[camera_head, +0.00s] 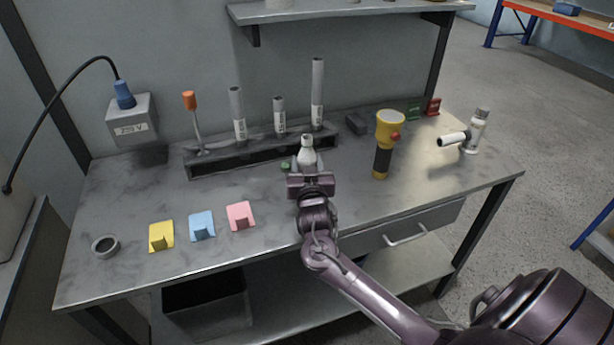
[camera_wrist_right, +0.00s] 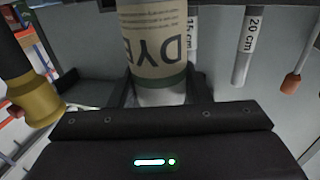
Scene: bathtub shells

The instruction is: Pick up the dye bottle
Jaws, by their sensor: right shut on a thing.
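The dye bottle (camera_head: 307,150) is a white bottle with a narrow top, upright at the middle of the grey workbench, in front of the rack. In the right wrist view the bottle (camera_wrist_right: 156,50) fills the upper middle, with a tan label reading "DYE" upside down and a dark green band. My right gripper (camera_head: 309,172) is at the bottle and is shut on it, with a dark finger on each side of it. The gripper hides the bottle's lower part in the head view, so I cannot tell whether its base touches the bench. My left gripper is not in view.
A rack (camera_head: 262,150) with labelled grey tubes stands behind the bottle. Yellow, blue and pink holders (camera_head: 240,216) line the front left. A small green object (camera_head: 285,167) sits beside the bottle.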

